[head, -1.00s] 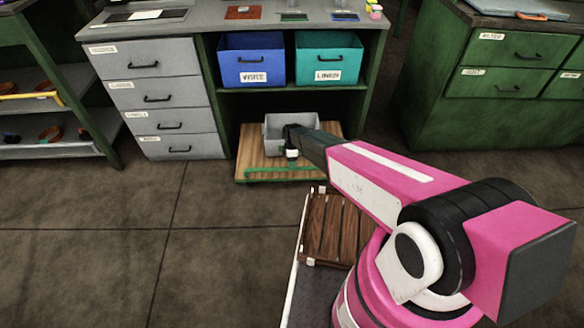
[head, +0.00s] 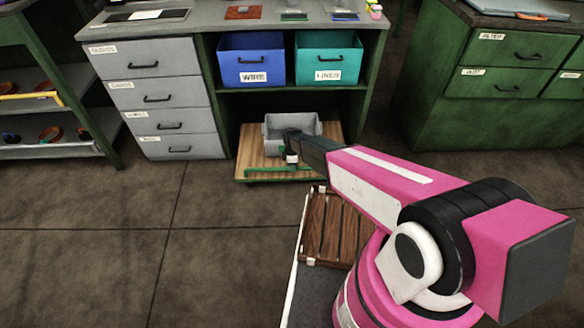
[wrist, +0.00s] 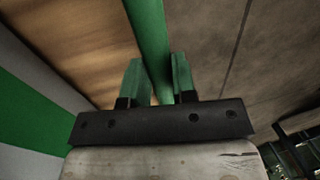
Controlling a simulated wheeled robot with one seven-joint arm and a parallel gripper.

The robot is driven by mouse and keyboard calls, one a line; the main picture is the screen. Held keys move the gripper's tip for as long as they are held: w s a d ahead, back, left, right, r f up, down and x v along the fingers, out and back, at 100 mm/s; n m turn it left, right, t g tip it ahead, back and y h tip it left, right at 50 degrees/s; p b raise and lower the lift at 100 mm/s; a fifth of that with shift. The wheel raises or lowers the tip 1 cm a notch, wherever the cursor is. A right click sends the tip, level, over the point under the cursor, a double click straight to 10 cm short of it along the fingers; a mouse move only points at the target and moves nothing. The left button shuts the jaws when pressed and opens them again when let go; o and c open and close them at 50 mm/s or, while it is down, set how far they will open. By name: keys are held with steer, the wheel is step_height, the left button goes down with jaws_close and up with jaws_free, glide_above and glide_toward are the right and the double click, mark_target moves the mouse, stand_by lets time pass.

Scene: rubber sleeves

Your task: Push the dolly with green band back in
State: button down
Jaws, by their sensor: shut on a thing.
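The dolly (head: 250,150) is a low light-wood platform on the floor, partly under the bench, with its front end sticking out. A green bar (head: 262,171) runs along its front edge, and a grey bin (head: 306,127) sits on top. My gripper (head: 291,165) is at the front edge of the dolly. In the wrist view the green bar (wrist: 147,30) passes between the two green-faced fingers of my gripper (wrist: 158,80), which are shut on it. In the head view the gripper and forearm hide part of the bar and bin.
A blue bin (head: 251,60) and a teal bin (head: 327,58) stand on the shelf above the dolly. Grey drawers (head: 168,98) are to its left. Floor is clear at left.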

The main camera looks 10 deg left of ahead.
mark_target(290, 129)
steer(key=w+a, duration=0.2)
steer(key=w, duration=0.7)
steer(key=w+a, duration=0.2)
steer(key=w, duration=0.8)
steer(key=w+a, duration=0.3)
steer(key=w, duration=0.6)
steer(key=shift+w, duration=0.4)
steer(key=c, duration=0.9)
jaws_free()
